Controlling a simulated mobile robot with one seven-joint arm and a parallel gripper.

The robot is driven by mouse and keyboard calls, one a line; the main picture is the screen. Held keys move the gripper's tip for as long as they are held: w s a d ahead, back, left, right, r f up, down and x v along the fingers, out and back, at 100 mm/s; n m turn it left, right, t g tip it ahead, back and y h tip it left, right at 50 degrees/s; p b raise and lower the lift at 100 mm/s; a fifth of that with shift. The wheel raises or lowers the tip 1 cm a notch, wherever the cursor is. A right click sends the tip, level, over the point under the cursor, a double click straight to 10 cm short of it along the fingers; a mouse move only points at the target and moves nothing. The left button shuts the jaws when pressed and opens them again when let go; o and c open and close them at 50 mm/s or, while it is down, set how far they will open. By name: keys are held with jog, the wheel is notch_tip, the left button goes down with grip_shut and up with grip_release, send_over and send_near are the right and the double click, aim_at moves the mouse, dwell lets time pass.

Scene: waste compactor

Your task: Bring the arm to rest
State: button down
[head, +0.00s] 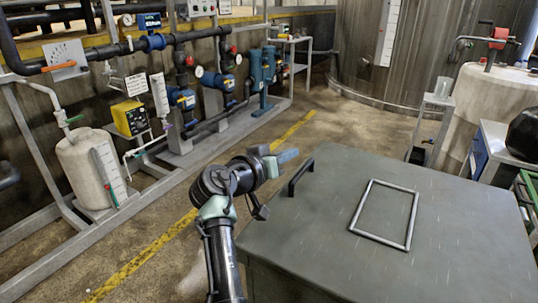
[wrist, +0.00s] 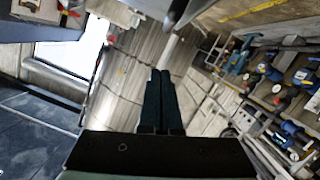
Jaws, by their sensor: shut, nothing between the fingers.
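My arm rises at the lower middle of the head view, beside the left edge of a large grey-green lidded box.
The box lid (head: 465,215) carries a flat metal frame (head: 386,214). Pipes with blue pumps (head: 182,98) and a yellow meter box (head: 129,118) line the left wall. A large metal tank (head: 400,60) stands at the back. Floor with a yellow line (head: 150,255) lies clear between.

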jog(key=r+v, duration=0.1)
jog(key=v, duration=0.6)
jog(key=s+r+n+t+y, duration=0.1)
jog(key=s+r+t+y, duration=0.3)
jog(key=r, duration=0.6)
jog(key=s+r+t+y, duration=0.2)
jog(key=s+r+t, duration=0.25)
jog(key=r, duration=0.55)
jog(key=s+r+n+t+y, duration=0.1)
jog(key=s+r+t, duration=0.2)
jog(key=s+r, duration=0.45)
jog(key=s+r+n+t+y, duration=0.1)
jog(key=s+r+t+y, duration=0.3)
jog(key=s, duration=0.6)
notch_tip(320, 180, up, 15)
jog(key=h+p, duration=0.1)
jog(key=p, duration=1.2)
jog(key=shift+a+g+h+p, duration=0.25)
jog(key=shift+g+h+p, duration=0.05)
jog(key=shift+g+h, duration=0.1)
